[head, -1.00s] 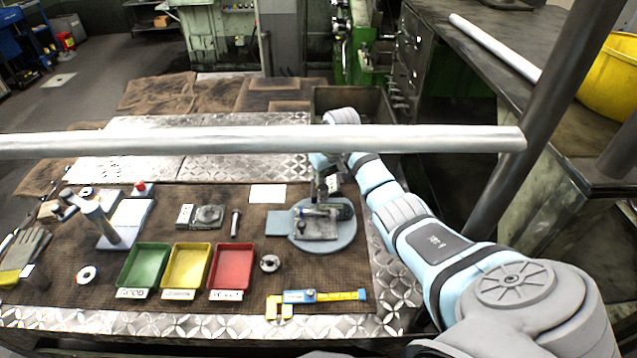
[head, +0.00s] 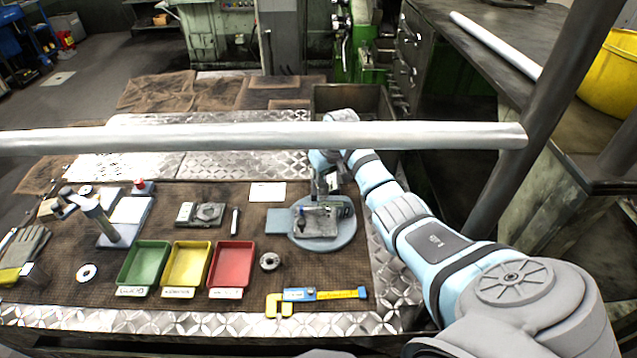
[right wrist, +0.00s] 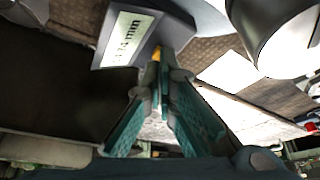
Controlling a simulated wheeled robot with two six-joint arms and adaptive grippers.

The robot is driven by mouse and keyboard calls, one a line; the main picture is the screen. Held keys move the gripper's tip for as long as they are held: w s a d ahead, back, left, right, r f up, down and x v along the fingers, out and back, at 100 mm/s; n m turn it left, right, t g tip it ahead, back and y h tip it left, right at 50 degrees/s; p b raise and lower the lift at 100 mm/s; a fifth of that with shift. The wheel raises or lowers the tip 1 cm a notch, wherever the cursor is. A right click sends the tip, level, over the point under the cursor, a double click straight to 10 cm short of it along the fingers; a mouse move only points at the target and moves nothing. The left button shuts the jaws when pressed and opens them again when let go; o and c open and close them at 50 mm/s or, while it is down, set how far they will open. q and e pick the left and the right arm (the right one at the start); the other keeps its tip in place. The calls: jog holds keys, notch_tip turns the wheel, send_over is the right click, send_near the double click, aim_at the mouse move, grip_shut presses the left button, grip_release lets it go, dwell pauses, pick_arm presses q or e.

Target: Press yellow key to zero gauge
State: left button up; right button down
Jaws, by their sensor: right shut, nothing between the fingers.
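The gauge shows in the right wrist view as a grey housing with a pale display (right wrist: 128,40) that carries digits and "mm". The yellow key (right wrist: 156,54) is a small patch on the housing's edge, partly hidden by my fingertips. My right gripper (right wrist: 158,82) is shut and empty, its tips right at the key; I cannot tell whether they touch it. In the head view my right gripper (head: 328,184) is over the round grey-blue plate (head: 342,236), where the gauge is small and partly covered. My left gripper is not in view.
Green (head: 145,264), yellow (head: 187,265) and red (head: 231,265) trays stand left of the plate. A yellow and blue caliper (head: 318,295) lies in front. A metal bar (head: 250,137) crosses the head view. A white card (head: 267,192) lies behind the plate.

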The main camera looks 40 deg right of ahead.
jog(key=shift+f, duration=0.5)
notch_tip(320, 180, up, 9)
dwell(0.9)
jog(key=s+a, duration=0.4)
jog(key=s, duration=0.1)
jog(key=shift+a, duration=0.4)
